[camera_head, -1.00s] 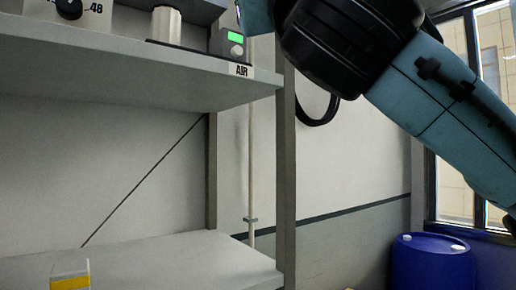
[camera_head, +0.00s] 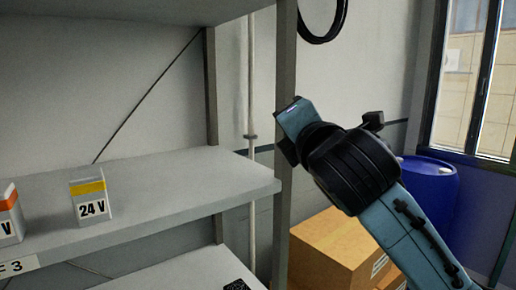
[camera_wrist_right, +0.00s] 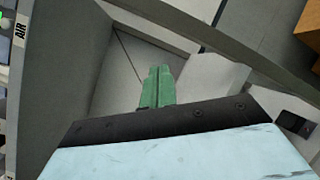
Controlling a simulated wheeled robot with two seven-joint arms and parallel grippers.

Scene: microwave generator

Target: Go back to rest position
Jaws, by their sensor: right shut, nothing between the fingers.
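My right arm (camera_head: 355,175) comes in from the lower right in the head view, bent, with its wrist end beside the shelf post. The fingers are hard to make out in that view. In the right wrist view the green fingers of my right gripper (camera_wrist_right: 157,86) are together, with nothing between them. Shelf panels show behind the fingers. My left gripper is not in view.
A grey shelf rack (camera_head: 180,190) fills the left, with a 24 V box (camera_head: 91,200) on it. Its front post (camera_head: 285,120) stands close to my right wrist. Cardboard boxes (camera_head: 335,245) and a blue barrel (camera_head: 430,185) stand behind my arm.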

